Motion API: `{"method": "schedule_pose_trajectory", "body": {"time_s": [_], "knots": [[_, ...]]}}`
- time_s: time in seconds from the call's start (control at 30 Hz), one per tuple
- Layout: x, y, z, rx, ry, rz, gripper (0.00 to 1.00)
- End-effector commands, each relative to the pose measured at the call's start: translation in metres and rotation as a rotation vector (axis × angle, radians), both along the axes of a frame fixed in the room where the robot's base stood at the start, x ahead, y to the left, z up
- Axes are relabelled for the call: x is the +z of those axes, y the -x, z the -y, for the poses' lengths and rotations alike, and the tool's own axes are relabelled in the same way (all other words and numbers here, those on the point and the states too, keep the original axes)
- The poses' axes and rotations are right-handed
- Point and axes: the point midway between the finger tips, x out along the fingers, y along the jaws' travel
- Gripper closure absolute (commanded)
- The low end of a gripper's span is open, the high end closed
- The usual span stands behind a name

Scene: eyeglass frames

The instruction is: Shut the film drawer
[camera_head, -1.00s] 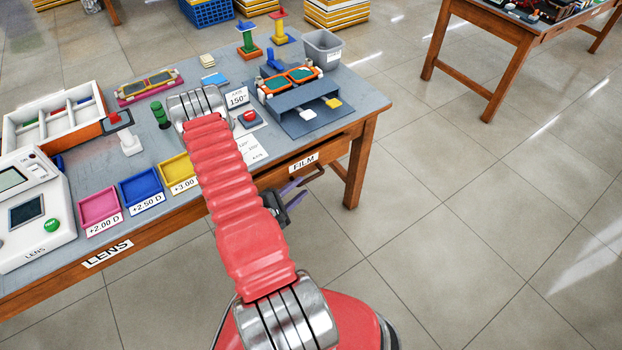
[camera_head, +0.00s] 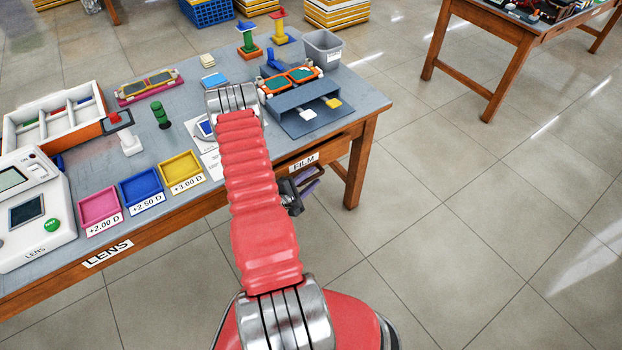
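The film drawer is marked by a white FILM label (camera_head: 304,161) on the wooden front of the workbench, below the top's right part. How far the drawer stands out cannot be told from this view. My red arm reaches over the bench front and hides the area left of the label. My gripper (camera_head: 309,184) is low in front of the bench, just below the label. Its dark body shows beside my arm, with purplish parts beyond it. Whether it touches the drawer, and its finger opening, cannot be made out.
The workbench (camera_head: 352,103) carries a blue-grey stand (camera_head: 305,108), a grey bin (camera_head: 323,47), and pink, blue and yellow trays (camera_head: 182,171) along its front. A bench leg (camera_head: 358,172) stands right of my gripper. Open tiled floor (camera_head: 460,220) lies to the right.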

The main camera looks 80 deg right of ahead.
Motion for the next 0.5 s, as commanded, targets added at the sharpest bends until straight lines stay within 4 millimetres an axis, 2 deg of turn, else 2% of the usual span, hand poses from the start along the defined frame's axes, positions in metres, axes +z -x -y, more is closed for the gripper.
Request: {"method": "schedule_pose_trajectory", "body": {"time_s": [0.07, 0.4, 0.5], "knots": [[0.0, 0.0, -0.0001, 0.0, 0.0, 0.0, 0.76], [-0.0002, 0.0001, -0.0003, 0.0, 0.0, 0.0, 1.0], [-0.0002, 0.0001, -0.0004, -0.001, -0.001, 0.0, 1.0]]}}
